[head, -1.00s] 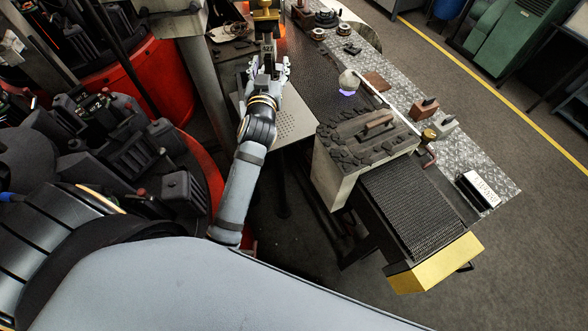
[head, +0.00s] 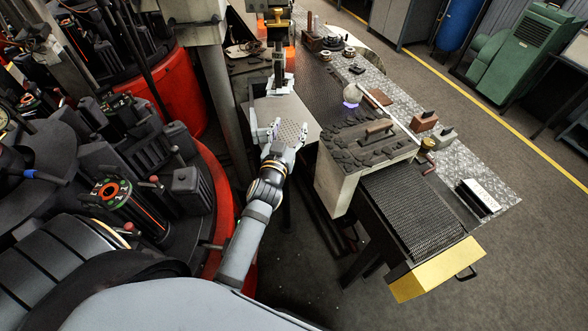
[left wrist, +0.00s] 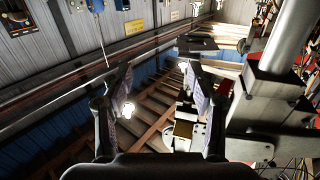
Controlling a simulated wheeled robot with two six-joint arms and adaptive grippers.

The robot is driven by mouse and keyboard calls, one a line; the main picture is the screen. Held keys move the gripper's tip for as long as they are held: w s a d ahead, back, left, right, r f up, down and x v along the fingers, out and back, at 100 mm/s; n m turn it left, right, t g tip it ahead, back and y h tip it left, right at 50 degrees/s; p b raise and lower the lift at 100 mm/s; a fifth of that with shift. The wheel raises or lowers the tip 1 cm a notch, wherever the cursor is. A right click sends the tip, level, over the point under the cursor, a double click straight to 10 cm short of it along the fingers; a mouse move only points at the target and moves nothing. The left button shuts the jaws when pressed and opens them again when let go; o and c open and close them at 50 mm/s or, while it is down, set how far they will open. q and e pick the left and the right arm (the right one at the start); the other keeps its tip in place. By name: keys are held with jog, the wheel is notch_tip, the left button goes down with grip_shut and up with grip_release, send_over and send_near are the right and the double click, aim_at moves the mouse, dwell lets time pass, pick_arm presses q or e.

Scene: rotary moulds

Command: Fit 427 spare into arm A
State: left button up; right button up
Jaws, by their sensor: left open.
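My left gripper (head: 283,130) is open and empty in the head view, just in front of a pale perforated plate (head: 300,112). Its two spread fingers also show in the left wrist view (left wrist: 158,78), with nothing between them. A red-rimmed rotary machine (head: 222,190) fills the left side of the head view and carries several dark moulds. One dark cylindrical mould with red stripes and an orange ring (head: 112,192) sits on it. I cannot read a 427 mark or an arm A label. My right gripper is out of view.
An upright post with a brass-coloured top (head: 278,22) stands behind the plate. A block of dark rubble with a handle (head: 375,130) sits on the bench, with a wire-mesh tray (head: 412,215) in front. A white-and-black block (head: 478,197) lies at right.

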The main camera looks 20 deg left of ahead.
pick_arm(q)
jog(key=s+d+f+h+b, duration=0.1)
jog(key=s+d+f, duration=0.1)
jog(key=f, duration=0.2)
jog(key=s+d+f+m+h+b, duration=0.1)
jog(key=s+f, duration=0.2)
jog(key=f, duration=0.1)
jog(key=shift+s+d+f, duration=0.25)
jog(key=shift+d+f, duration=0.1)
